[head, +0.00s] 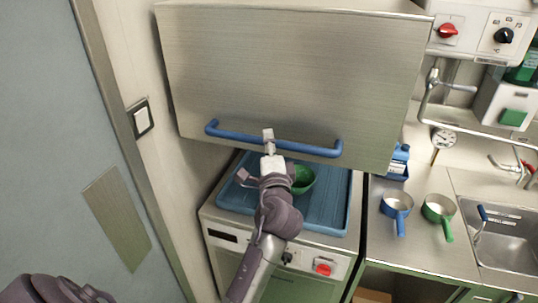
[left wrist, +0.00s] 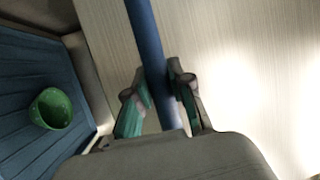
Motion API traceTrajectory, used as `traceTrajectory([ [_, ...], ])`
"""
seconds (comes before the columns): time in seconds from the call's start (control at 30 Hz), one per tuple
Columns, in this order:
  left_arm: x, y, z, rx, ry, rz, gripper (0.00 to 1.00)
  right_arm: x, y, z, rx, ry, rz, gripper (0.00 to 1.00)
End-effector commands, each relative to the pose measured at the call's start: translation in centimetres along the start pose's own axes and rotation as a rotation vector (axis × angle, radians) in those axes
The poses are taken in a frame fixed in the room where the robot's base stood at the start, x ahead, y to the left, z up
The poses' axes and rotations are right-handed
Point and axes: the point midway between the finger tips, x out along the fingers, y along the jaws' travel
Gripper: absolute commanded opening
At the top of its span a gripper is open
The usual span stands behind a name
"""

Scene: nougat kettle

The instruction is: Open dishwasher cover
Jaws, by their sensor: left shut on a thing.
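The dishwasher cover (head: 290,75) is a large brushed-metal hood with a blue bar handle (head: 225,134) along its lower front edge. The cover is raised, with a gap between its lower edge and the blue tray (head: 330,208). My left gripper (head: 268,138) is at the middle of the handle. In the left wrist view its fingers (left wrist: 158,92) are on both sides of the blue handle (left wrist: 146,35), shut on it. A green bowl (head: 303,180) sits in the tray, partly hidden by my arm; it also shows in the left wrist view (left wrist: 51,108). My right gripper is not in view.
A blue pan (head: 396,204) and a green pan (head: 438,209) stand on the counter to the right, beside a sink (head: 505,235). A control box with red and black knobs (head: 487,32) is at the upper right. A door (head: 60,130) is on the left.

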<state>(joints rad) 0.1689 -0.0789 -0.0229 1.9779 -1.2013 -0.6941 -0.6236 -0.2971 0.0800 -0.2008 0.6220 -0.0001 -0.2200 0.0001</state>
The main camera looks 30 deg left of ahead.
Motion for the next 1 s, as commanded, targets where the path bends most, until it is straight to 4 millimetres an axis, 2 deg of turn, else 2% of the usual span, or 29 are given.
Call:
traceTrajectory([
  [0.03, 0.2, -1.1, 0.0, -0.002, -0.002, -0.005, 0.00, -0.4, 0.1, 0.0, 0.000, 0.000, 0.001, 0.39],
  [0.2, 0.5, -2.5, -0.1, -0.001, -0.001, -0.003, 0.00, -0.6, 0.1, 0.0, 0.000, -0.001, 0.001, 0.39],
  [0.67, 0.5, -2.6, -0.2, 0.002, -0.002, 0.004, 0.00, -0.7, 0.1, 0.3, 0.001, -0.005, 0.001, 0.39],
  [0.7, 0.5, -2.6, -0.2, 0.002, -0.002, 0.005, 0.26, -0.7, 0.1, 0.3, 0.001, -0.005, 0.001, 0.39],
  [0.8, 0.5, -2.6, -0.2, 0.002, -0.001, 0.004, 0.43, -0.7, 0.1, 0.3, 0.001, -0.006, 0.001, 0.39],
  [0.83, 0.5, -2.6, -0.2, 0.002, -0.001, 0.004, 0.47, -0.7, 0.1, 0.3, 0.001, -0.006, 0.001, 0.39],
  [1.0, 0.5, -2.6, -0.2, 0.001, -0.001, 0.003, 0.47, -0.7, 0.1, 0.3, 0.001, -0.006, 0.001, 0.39],
])
